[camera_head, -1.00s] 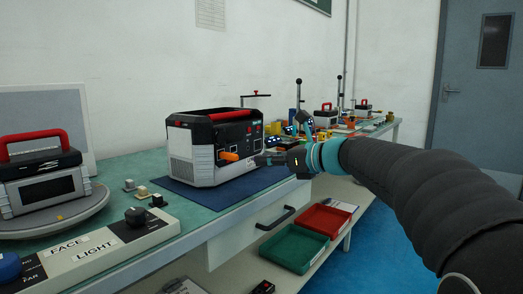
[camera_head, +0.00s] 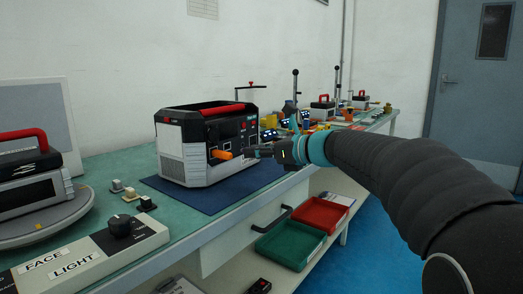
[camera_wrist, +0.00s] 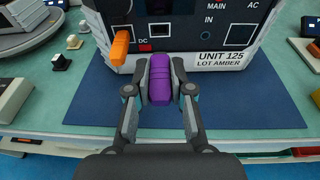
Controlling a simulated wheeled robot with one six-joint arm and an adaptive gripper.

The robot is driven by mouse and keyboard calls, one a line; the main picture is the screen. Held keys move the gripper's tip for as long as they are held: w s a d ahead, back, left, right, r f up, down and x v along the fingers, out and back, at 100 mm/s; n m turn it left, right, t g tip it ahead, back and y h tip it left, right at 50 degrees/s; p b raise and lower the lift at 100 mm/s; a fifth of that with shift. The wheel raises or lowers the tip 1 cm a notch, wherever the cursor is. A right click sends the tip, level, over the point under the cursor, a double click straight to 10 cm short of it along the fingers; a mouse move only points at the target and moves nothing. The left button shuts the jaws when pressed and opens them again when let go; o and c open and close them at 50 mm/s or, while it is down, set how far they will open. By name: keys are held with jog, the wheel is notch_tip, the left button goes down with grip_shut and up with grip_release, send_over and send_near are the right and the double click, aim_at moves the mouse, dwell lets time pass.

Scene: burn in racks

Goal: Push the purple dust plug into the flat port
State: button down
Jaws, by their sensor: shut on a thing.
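The purple dust plug (camera_wrist: 160,80) is upright in the picture between the two fingers of my gripper (camera_wrist: 160,88), which is shut on it. The plug is in front of the lower face of the unit marked UNIT 125 (camera_head: 185,160). I cannot tell whether it touches the face. The plug and fingers hide part of the face, so I cannot tell which port is the flat one. In the head view, my gripper (camera_head: 254,151) is beside the unit's front.
An orange plug (camera_wrist: 120,46) sticks out of the face just left of my gripper. The unit stands on a blue mat (camera_head: 200,196). A turntable with another unit (camera_head: 30,185) is at the left. Green (camera_head: 290,243) and red (camera_head: 319,214) trays lie below the bench.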

jog(key=shift+r+p+x, duration=0.2)
jog(key=shift+p+x, duration=0.1)
jog(key=shift+x, duration=0.65)
jog(key=shift+r+p+x, duration=0.2)
jog(key=shift+p+x, duration=0.1)
jog(key=shift+x, duration=0.6)
jog(key=shift+p, duration=0.45)
dwell(0.5)
jog(key=shift+r+p+x, duration=0.2)
jog(key=shift+p+x, duration=0.15)
jog(key=shift+x, duration=0.75)
dwell(0.5)
jog(key=c, duration=0.9)
grip_release()
jog(key=shift+w, duration=0.1)
jog(key=shift+c, duration=0.2)
